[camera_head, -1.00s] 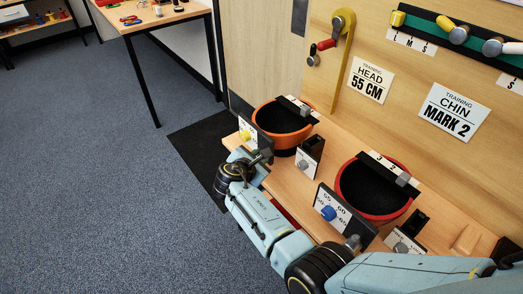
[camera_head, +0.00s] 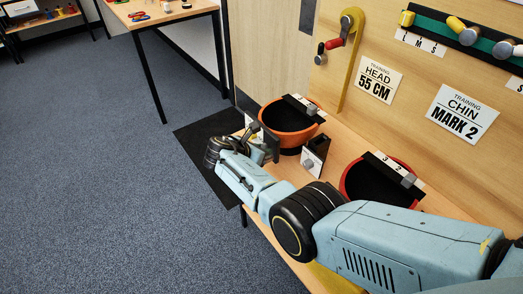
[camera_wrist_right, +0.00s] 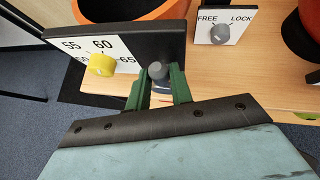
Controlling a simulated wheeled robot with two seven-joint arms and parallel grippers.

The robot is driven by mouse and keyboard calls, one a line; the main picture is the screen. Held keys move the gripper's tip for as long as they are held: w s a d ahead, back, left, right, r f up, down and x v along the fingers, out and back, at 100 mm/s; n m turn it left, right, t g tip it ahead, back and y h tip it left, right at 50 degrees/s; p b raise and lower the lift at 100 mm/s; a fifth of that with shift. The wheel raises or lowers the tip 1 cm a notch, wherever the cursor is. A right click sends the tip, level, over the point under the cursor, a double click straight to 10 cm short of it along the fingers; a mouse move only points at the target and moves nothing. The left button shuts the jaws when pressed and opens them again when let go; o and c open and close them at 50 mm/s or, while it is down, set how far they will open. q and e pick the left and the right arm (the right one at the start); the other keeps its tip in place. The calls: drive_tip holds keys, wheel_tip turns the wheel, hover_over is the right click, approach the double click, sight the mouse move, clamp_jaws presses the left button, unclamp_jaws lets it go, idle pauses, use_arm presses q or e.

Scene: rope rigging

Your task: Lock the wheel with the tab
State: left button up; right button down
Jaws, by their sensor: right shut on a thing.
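My right gripper (camera_wrist_right: 158,82) has its green fingers closed on a grey knob (camera_wrist_right: 157,71) at the right end of a dial panel (camera_wrist_right: 120,48). The panel is marked 55, 60 and 65 and carries a yellow wheel (camera_wrist_right: 102,65), left of my fingers. To the right, a FREE/LOCK plate (camera_wrist_right: 242,24) has a grey tab (camera_wrist_right: 222,35); which word it points at is unclear. The plate also shows in the head view (camera_head: 315,157), right of my right gripper (camera_head: 264,142). My wrist hides most of the dial panel there. My left gripper is not in view.
An orange bowl (camera_head: 272,121) stands behind the panel, and a red-rimmed bowl (camera_head: 347,180) stands further right, partly behind my arm. Cards on the wooden board read HEAD 55 CM (camera_head: 375,80) and CHIN MARK 2 (camera_head: 461,113). Open carpet (camera_head: 110,170) lies left.

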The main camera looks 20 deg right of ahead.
drive_tip(key=c, duration=1.3)
unclamp_jaws()
wheel_tip(320, 180, up, 10)
drive_tip(key=p, duration=0.4)
drive_tip(key=shift+p, duration=0.35)
